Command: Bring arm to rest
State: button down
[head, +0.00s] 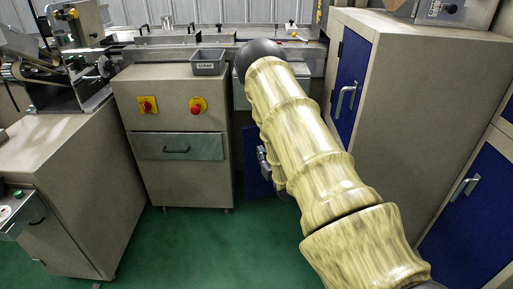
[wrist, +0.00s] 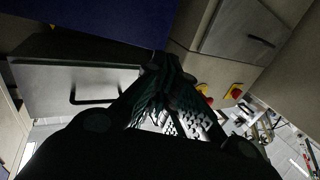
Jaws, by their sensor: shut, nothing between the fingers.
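My arm reaches up and away from the bottom right of the head view, in front of the machine. In that view my gripper is hidden behind the arm. In the wrist view my gripper (wrist: 160,66) is dark, with its fingers together and nothing between them. A grey drawer front with a black handle (wrist: 85,97) lies behind the fingers on the left of the wrist view, and the picture there is tilted.
The machine cabinet (head: 180,105) has a drawer and red-and-yellow switches. A grey scrap bin (head: 208,62) stands on its top. A tall cabinet with a blue door (head: 350,85) stands close on the right. Green floor (head: 190,250) is clear in front.

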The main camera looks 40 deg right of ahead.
jog(key=s+a+f+g+y, duration=0.3)
jog(key=s+a+f+g, duration=0.7)
jog(key=s+a+f, duration=1.3)
jog(key=s+a+n+g+y, duration=0.15)
jog(key=s+a+g, duration=0.25)
jog(key=s+a, duration=0.5)
jog(key=s+a+n+g, duration=0.1)
jog(key=s+a+g, duration=0.35)
jog(key=s, duration=0.85)
notch_tip(320, 180, up, 18)
jog(key=t+p, duration=0.1)
jog(key=p, duration=1.7)
jog(key=shift+w+a, duration=0.2)
jog(key=shift+w, duration=0.05)
